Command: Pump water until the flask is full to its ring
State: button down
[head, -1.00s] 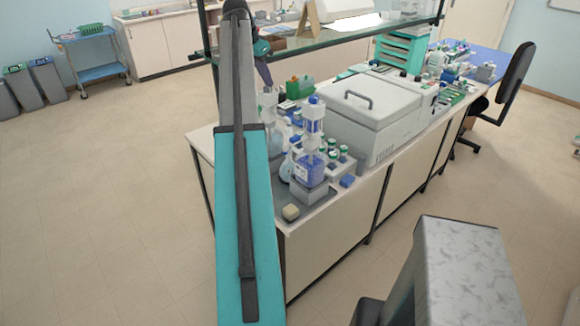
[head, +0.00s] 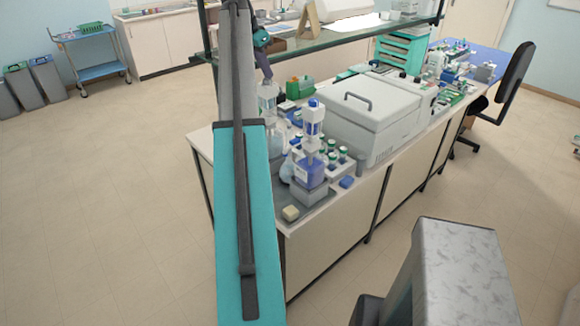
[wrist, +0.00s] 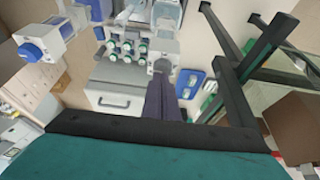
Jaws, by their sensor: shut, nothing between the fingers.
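In the head view a blue-topped pump dispenser (head: 313,125) stands upright on a bottle (head: 310,170) with blue contents, near the bench's front corner. A second clear and white dispenser (head: 268,97) stands behind it to the left. My gripper (head: 266,76) is small and partly hidden there, just above the second dispenser's top; I cannot tell whether they touch. In the wrist view the shut, empty gripper (wrist: 164,68) points down at the bench area. A white dispenser head with a blue knob (wrist: 32,50) is at left. I cannot make out the flask, its ring or its water level.
A large grey lidded box (head: 375,115) fills the bench right of the bottles. A rack of green-capped vials (head: 340,160) stands beside the front bottle. A glass shelf (head: 330,37) spans above the bench.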

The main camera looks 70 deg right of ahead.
aim_at(266, 80)
jog(key=shift+r, duration=0.5)
jog(key=shift+a+f+b, duration=0.1)
jog(key=shift+f+b, duration=0.5)
jog(key=shift+f, duration=1.95)
dwell(1.3)
jog(key=shift+r, duration=0.1)
jog(key=shift+r+p, duration=1.1)
jog(key=shift+r, duration=1.3)
